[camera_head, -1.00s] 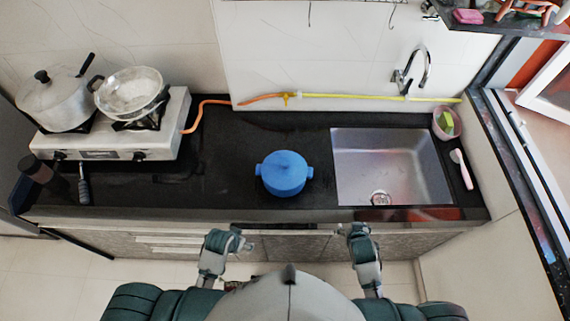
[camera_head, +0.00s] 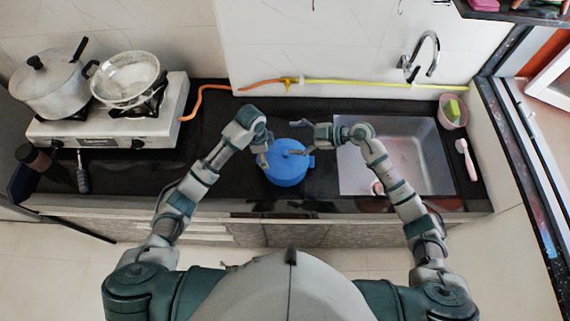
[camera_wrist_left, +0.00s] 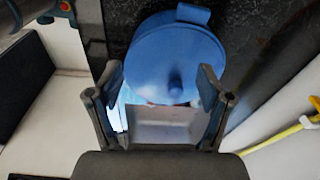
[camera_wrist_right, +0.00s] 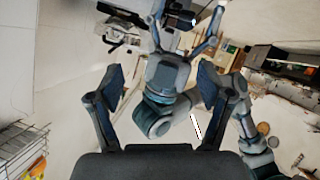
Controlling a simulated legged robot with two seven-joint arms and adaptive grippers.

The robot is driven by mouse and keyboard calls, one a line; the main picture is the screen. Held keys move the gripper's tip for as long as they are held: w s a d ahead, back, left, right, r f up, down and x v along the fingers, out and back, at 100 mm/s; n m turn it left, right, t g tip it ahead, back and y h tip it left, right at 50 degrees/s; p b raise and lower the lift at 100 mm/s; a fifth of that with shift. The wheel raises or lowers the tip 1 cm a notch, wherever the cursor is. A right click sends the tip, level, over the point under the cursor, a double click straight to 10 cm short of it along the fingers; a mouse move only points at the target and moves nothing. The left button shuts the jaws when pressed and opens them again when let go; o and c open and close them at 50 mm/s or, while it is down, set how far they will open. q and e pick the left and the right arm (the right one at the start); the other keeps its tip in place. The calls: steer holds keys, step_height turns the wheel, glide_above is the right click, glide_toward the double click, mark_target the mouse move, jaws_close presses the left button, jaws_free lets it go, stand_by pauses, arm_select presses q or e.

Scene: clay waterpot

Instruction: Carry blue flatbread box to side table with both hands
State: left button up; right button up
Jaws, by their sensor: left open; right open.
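The blue flatbread box (camera_head: 287,174) is a round, lidded blue pot with a top knob and side handles. It stands upright on the black counter, left of the sink. My left gripper (camera_head: 264,155) is open at its upper left side. In the left wrist view the box (camera_wrist_left: 165,50) lies ahead of the open left fingers (camera_wrist_left: 160,78). My right gripper (camera_head: 300,140) is open above the box's upper right side, partly covering it. In the right wrist view the open right fingers (camera_wrist_right: 160,78) hold nothing. Whether either gripper touches the box is unclear. No side table is identifiable.
A white stove (camera_head: 110,135) with a lidded pot (camera_head: 50,85) and a pan (camera_head: 125,80) stands at the left. The steel sink (camera_head: 425,155) is close on the right. An orange hose (camera_head: 208,90) and a yellow rod (camera_head: 370,84) run along the back.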

mark_target(313, 161)
arm_select(q)
steer(key=w+a+r+m+y, duration=0.1)
steer(key=w+a+r, duration=0.2)
steer(key=r, duration=0.3)
steer(key=shift+w+r+m, duration=0.4)
steer(key=shift+w, duration=0.15)
arm_select(e)
steer(key=w+d+f+m+h, duration=0.1)
steer(key=d+f+h, duration=0.1)
steer(key=d+h, duration=0.2)
steer(key=w+d+f+m+g+h, duration=0.1)
steer(key=d+h, duration=0.4)
steer(key=d, duration=0.5)
steer(key=shift+w+d+f+m+g, duration=0.15)
steer(key=shift+w+f+m+g, duration=0.3)
steer(key=shift+f, duration=0.5)
steer(key=shift+s, duration=0.1)
arm_select(q)
step_height(313, 161, down, 18)
steer(key=shift+r, duration=0.25)
arm_select(e)
steer(key=x, duration=1.7)
steer(key=shift+w+a+f, duration=0.15)
steer(key=shift+w+a, duration=0.05)
steer(key=shift+a, duration=0.05)
arm_select(q)
jaws_close()
arm_select(e)
jaws_close()
